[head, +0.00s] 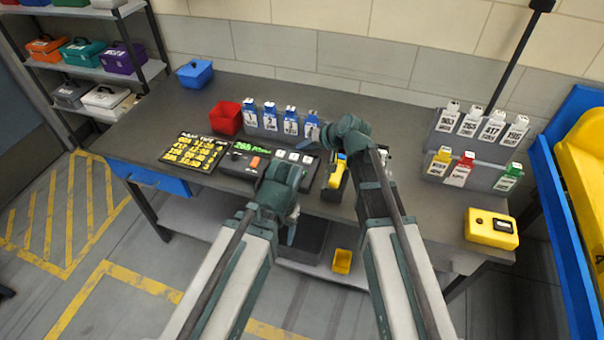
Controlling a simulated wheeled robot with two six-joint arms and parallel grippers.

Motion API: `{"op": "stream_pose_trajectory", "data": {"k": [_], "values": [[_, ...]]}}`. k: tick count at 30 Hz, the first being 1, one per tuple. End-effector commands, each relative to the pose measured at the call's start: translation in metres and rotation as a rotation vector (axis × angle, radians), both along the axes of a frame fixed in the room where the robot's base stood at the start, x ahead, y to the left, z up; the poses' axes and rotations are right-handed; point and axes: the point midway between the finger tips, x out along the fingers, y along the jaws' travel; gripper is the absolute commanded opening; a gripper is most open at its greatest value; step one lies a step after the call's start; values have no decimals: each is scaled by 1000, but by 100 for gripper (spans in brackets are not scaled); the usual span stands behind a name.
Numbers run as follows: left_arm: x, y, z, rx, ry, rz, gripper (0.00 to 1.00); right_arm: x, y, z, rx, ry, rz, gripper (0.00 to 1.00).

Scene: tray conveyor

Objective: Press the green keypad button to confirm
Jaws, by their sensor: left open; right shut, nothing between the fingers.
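A dark console (230,168) lies on the workbench, with a green lit display (252,149), an orange button (255,162) and several pale keys (294,156). A black panel with yellow keys (195,152) lies left of it. I cannot make out a green button; my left arm covers part of the console. My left gripper (292,234) is open and empty, low in front of the bench edge, apart from the console. My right gripper (326,138) is shut and empty near the rightmost blue-topped tag, above the yellow-and-black device (336,172). Its fingertips are largely hidden.
A red bin (226,118) and numbered blue-topped tags (270,122) stand behind the console. A rack of more tags (475,150) and a yellow box (491,229) are at the right. A small yellow bin (342,261) sits under the bench.

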Motion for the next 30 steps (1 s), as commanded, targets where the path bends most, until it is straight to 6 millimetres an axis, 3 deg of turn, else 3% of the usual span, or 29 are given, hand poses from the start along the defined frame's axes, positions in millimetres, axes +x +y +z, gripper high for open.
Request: {"op": "stream_pose_trajectory", "data": {"k": [8,24,30], "values": [[0,0,-17,0,0,0,65,0,0,-17,-1,1,0,0],[0,0,-84,0,0,0,65,0,0,-84,-2,0,1,0],[0,0,-89,0,0,0,65,0,0,-89,-2,0,1,0]]}}
